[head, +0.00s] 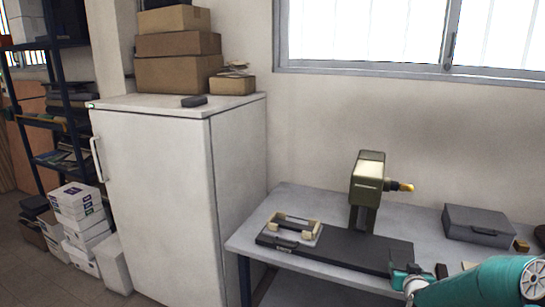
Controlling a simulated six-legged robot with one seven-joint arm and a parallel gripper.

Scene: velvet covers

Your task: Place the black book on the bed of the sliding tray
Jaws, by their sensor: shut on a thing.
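My gripper (428,276) is at the lower right, low over the table by the right end of the machine's black base. A small dark block beside its fingers looks like the black book (441,271). The gripper is shut on it, but the contact is small and partly hidden by my arm. The sliding tray (316,232) is at the left end of the black base, with a pale frame and a dark handle at its front. It is well to the left of my gripper.
The olive press (367,172) with a yellow-tipped knob stands behind the base. A grey case (478,226) sits at the back right, with a brown block (521,246) near it. A tan block (469,265) is behind my arm. A white fridge (160,190) stands left of the table (262,222).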

